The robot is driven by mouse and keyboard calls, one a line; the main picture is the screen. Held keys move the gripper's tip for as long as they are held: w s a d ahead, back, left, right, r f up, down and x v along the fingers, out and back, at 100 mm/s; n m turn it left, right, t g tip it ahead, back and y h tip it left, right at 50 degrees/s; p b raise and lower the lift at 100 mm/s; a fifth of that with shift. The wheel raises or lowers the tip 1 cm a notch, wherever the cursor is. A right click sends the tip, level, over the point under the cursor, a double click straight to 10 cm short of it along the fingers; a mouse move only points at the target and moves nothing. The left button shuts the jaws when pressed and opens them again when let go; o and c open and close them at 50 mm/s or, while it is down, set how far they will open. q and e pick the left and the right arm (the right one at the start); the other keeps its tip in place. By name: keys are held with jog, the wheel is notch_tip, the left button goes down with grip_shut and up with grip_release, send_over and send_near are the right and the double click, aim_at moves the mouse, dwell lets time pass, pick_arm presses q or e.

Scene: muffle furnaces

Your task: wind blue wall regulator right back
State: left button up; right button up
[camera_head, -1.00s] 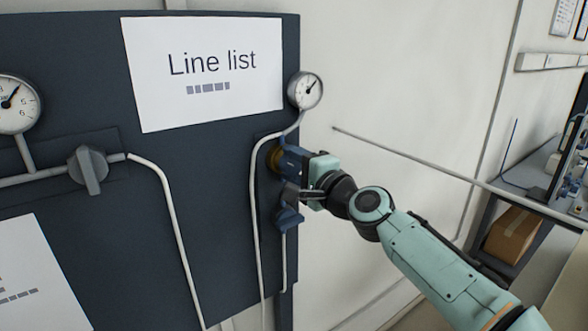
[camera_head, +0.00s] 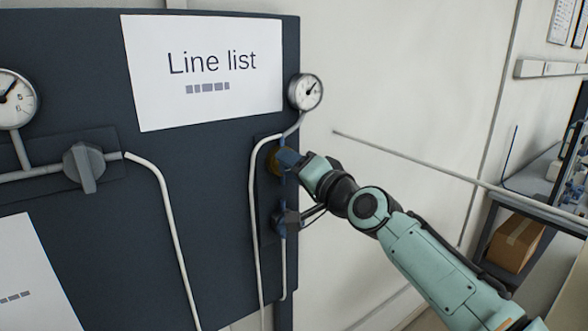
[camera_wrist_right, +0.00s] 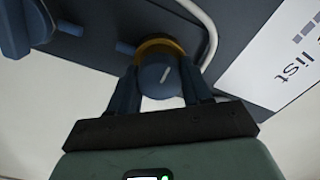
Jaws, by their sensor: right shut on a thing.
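The blue wall regulator knob (camera_wrist_right: 158,80) sits on a brass collar (camera_wrist_right: 160,46) at the right edge of the dark panel. It carries a pale mark, which shows in the right wrist view. My right gripper (camera_head: 290,159) is shut on this knob, with one finger on each side of it in the right wrist view (camera_wrist_right: 160,90). In the head view the gripper mostly hides the knob, and the brass collar (camera_head: 273,161) shows behind. A round white gauge (camera_head: 306,92) is above it on the grey pipe. My left gripper is not in view.
A second blue fitting (camera_head: 279,219) is just below. A grey valve (camera_head: 85,165) and another gauge (camera_head: 14,98) are to the left. A "Line list" sheet (camera_head: 205,110) hangs above. A bench with a cardboard box (camera_head: 516,240) is at the right.

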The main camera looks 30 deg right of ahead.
dwell(0.4)
jog(key=o, duration=1.1)
jog(key=shift+c, duration=0.2)
jog(key=s+d+b, duration=0.1)
jog(key=s+b, duration=0.2)
jog(key=s, duration=1)
jog(key=shift+s, duration=0.2)
